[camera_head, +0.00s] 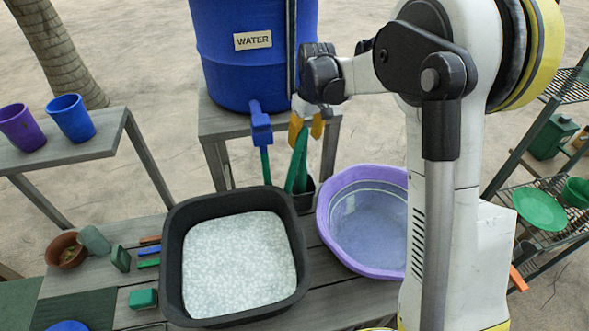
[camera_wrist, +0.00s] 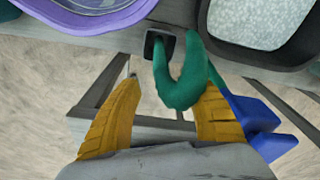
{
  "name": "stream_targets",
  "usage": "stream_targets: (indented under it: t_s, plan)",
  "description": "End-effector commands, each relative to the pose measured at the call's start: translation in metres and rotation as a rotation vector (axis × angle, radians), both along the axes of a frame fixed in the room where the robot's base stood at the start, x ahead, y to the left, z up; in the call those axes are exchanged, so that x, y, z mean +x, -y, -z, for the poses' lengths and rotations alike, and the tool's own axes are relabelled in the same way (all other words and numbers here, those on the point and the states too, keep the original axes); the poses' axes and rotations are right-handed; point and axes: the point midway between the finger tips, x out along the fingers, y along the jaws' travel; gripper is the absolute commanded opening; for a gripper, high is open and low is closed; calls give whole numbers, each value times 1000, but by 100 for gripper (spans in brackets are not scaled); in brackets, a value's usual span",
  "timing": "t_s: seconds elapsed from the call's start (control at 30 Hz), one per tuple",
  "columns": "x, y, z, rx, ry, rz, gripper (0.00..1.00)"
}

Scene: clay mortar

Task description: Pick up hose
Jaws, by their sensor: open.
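The green hose (camera_head: 299,163) stands below my gripper in the head view, its lower part at a small black holder (camera_head: 303,197). Another green length hangs under the blue spigot (camera_head: 261,130) of the water barrel. In the wrist view the hose (camera_wrist: 183,92) bends in a U between the fingers, one end at the black holder (camera_wrist: 160,43). My gripper (camera_head: 307,128) has yellow fingers and is open. In the wrist view its fingers (camera_wrist: 171,90) lie on either side of the hose, the right one close to it. Whether they touch it I cannot tell.
A blue barrel (camera_head: 237,75) labelled WATER stands on a grey stand. A black tub (camera_head: 175,240) and a purple basin (camera_head: 326,235) sit on the table in front. Two cups (camera_head: 70,118) stand on a side table at left. A wire shelf (camera_head: 555,205) is at right.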

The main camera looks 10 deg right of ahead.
Motion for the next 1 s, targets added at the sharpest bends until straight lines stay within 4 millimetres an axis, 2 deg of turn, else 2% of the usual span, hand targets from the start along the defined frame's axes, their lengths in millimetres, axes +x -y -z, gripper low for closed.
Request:
stream_targets:
  t_s: [0.23,0.47,0.7,0.97,1.0]
  plan:
    - [5,-2,42,0,1,0,50]
    - [9,-4,61,-1,1,0,50]
    - [16,-7,98,-1,1,0,50]
    - [17,-8,101,0,1,1,50]
    - [17,-8,101,0,1,1,43]
